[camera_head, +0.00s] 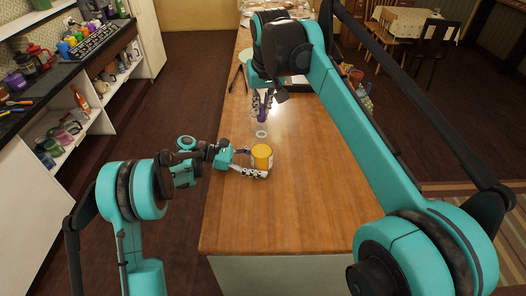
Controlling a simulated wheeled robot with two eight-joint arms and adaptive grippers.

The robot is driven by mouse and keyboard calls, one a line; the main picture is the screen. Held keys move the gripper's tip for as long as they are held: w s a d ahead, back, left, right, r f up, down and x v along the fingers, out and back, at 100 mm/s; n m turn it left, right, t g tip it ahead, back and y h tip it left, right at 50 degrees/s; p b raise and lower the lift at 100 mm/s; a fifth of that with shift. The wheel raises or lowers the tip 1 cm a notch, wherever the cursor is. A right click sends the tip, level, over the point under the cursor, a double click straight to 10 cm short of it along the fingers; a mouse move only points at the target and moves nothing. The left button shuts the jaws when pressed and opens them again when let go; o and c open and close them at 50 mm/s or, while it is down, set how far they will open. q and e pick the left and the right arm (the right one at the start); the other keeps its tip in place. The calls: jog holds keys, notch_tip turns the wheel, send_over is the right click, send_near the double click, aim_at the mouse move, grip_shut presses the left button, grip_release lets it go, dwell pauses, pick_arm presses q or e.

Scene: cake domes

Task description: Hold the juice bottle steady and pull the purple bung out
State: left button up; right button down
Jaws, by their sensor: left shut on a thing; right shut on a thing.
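The juice bottle (262,155) stands on the wooden counter, with orange juice showing in its body. A pale ring (261,134), seemingly the clear bottle's mouth or neck, shows just above the orange part. My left gripper (262,172) comes in from the left and is shut on the bottle's body. My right gripper (263,100) reaches down from above and is shut on the purple bung (263,115). The bung appears above the pale ring with a small gap in the picture; the clear glass makes the exact separation hard to tell.
The wooden counter (300,210) is bare in front and to the right of the bottle. A white plate (253,58) and dark items lie farther back, partly behind my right arm. Shelves with mugs and bottles stand at the left.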

pick_arm(q)
jog(key=o, duration=1.4)
jog(key=v, duration=1.2)
jog(key=shift+s+f, duration=0.1)
